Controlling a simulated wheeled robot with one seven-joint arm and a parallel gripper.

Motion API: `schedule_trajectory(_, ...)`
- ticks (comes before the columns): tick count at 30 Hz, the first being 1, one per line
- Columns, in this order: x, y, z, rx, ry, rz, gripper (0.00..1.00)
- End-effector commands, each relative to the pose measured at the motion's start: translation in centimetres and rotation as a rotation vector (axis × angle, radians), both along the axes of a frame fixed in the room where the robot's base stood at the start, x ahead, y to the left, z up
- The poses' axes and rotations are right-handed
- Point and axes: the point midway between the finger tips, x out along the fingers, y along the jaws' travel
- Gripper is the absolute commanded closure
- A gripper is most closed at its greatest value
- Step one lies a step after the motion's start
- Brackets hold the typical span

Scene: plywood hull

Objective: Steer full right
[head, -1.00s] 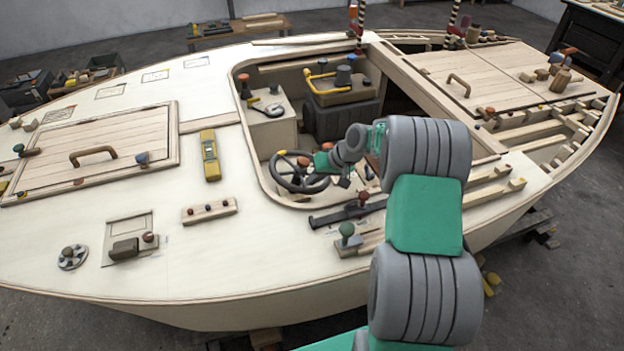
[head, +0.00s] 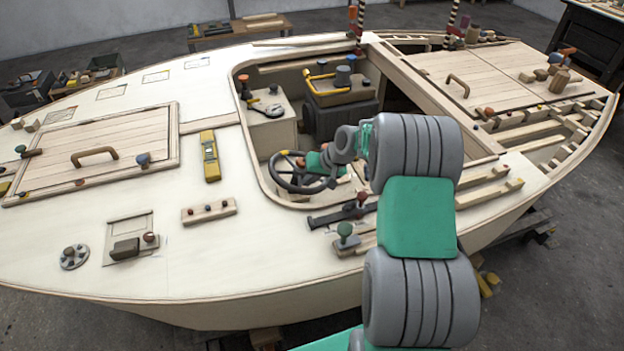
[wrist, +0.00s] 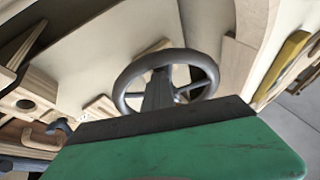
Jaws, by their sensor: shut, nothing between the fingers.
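The dark steering wheel (head: 273,174) stands in the cockpit opening, with its lower rim and part of its spokes showing in the head view. My gripper (head: 307,164) is at the wheel, and its green body covers the wheel's upper right part. In the wrist view the wheel's round rim (wrist: 166,56) and spokes show beyond the green gripper body. The narrow dark fingers of my gripper (wrist: 158,88) are closed together and overlap the wheel's middle. They hold nothing. I cannot tell whether they touch the wheel.
A dark lever track with a red knob (head: 361,199) and a green-knobbed lever (head: 345,232) lie on the near deck. A console box (head: 272,133) and a yellow-handled box (head: 335,94) stand behind the wheel. The cockpit rim (head: 262,190) surrounds it.

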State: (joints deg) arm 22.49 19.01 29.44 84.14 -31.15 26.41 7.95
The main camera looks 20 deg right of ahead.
Motion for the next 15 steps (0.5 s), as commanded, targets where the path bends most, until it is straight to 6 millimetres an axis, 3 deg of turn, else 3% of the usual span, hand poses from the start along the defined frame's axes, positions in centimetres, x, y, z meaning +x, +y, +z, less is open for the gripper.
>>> schedule_trajectory(1, 0.0, 0.6, 0.1, 0.008, -0.004, 0.016, 1.0)
schedule_trajectory(3, -0.1, -0.1, 0.2, 0.008, -0.003, 0.015, 1.0)
schedule_trajectory(8, -0.6, -3.7, 0.6, 0.003, -0.001, 0.005, 1.0)
schedule_trajectory(15, -3.4, -6.0, 6.4, 0.0, -0.004, 0.006, 1.0)
